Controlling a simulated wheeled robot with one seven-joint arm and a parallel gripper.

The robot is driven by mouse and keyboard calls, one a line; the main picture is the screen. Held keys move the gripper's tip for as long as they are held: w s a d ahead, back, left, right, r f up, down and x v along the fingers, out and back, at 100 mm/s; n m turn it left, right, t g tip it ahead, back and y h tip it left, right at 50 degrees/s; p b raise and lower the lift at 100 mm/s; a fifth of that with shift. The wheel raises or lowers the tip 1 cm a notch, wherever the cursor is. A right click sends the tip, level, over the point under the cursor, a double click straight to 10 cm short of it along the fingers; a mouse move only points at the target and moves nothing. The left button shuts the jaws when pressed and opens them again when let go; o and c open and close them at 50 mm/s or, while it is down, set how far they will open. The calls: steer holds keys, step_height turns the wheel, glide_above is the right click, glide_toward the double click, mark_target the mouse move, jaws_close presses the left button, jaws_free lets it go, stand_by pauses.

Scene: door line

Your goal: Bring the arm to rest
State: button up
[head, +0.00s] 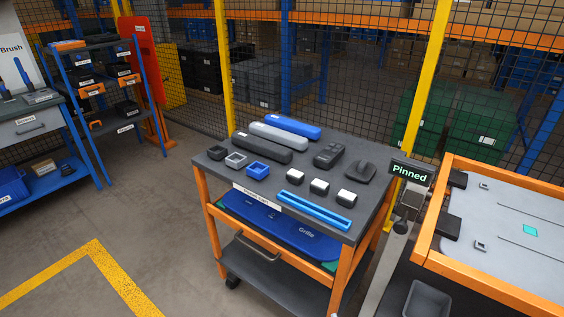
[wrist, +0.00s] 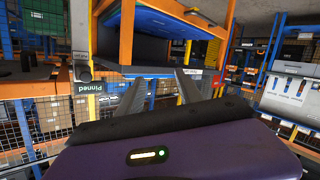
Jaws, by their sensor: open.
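My gripper (wrist: 161,78) shows only in the wrist view, which is turned upside down. Its two grey fingers stand apart with nothing between them. The gripper touches nothing that I can see. Behind the fingers are the orange-framed cart and the mesh fence. A dark purple rounded body with a lit bar fills the bottom of that view and hides what lies behind it. My arm and gripper do not show clearly in the head view.
A grey-topped cart (head: 219,159) holds several dark, grey and blue parts. A "Pinned" sign (head: 409,172) stands right of it, beside an orange-framed table (head: 487,168). A mesh fence with a yellow post (head: 224,70) runs behind. Floor (head: 150,215) at left is clear, with yellow markings.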

steer(key=s+d+r+m, duration=0.1)
steer(key=s+d, duration=0.3)
steer(key=s, duration=0.5)
steer(key=s+d+r+m, duration=0.1)
steer(key=s+d+r, duration=0.2)
steer(key=s, duration=0.6)
steer(key=s+d+r+m, duration=0.2)
steer(key=s+d, duration=0.3)
steer(key=s, duration=0.4)
steer(key=shift+r+g, duration=0.3)
steer(key=shift+r, duration=0.25)
